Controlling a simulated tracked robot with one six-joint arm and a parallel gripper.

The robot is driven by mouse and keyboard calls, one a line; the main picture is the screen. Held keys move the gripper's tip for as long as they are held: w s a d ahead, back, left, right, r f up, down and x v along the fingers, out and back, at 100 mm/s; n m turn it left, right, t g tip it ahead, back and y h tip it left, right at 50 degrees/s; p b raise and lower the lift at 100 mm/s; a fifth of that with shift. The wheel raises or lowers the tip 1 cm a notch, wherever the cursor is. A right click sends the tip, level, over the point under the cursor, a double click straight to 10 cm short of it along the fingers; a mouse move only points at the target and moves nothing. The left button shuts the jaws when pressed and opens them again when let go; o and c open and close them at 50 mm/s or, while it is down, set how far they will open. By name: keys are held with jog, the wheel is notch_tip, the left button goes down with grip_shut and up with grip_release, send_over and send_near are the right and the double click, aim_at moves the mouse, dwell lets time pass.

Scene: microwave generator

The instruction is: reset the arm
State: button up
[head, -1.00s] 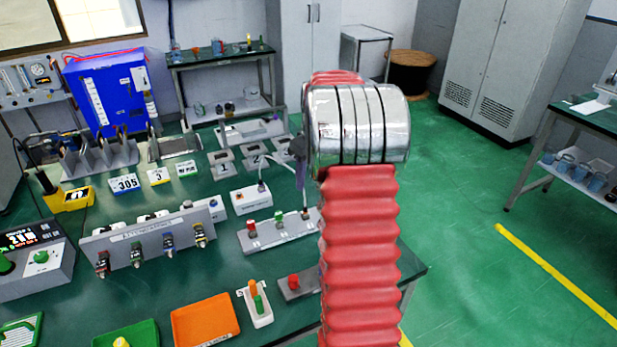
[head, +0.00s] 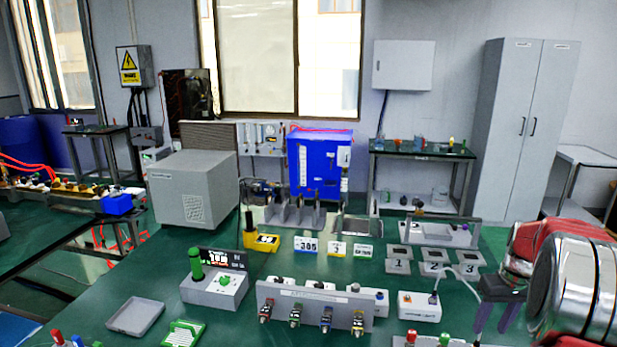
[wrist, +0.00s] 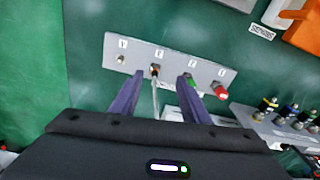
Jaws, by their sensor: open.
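My arm, with red bellows and shiny metal rings, shows at the right edge of the head view. My gripper (head: 495,325) points down there with two purple fingers spread. In the wrist view the fingers of my gripper (wrist: 160,77) are open with nothing held between them. Beyond them lies a grey plate (wrist: 200,66) with a row of sockets, a green plug (wrist: 190,80) and a red plug (wrist: 220,90). A thin pale cable runs to one socket, passing between the fingers in the picture. I cannot tell the gripper's exact height above the plate.
A grey cabinet (head: 520,130) stands behind.

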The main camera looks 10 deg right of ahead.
jog(key=s+a+r+t, duration=0.1)
jog(key=s+a+r, duration=0.3)
jog(key=s+a, duration=0.3)
jog(key=s+a+r+n+t, duration=0.1)
jog(key=s+a+r, duration=0.3)
jog(key=a, duration=1.3)
jog(key=s+a+r+t, duration=0.2)
jog(key=s+a+r, duration=0.3)
jog(key=s+a, duration=0.5)
jog(key=shift+s+a+n+t, duration=0.3)
jog(key=shift+a+n, duration=0.1)
jog(key=shift+a, duration=0.5)
jog(key=shift+c, duration=1.4)
jog(key=shift+d, duration=0.1)
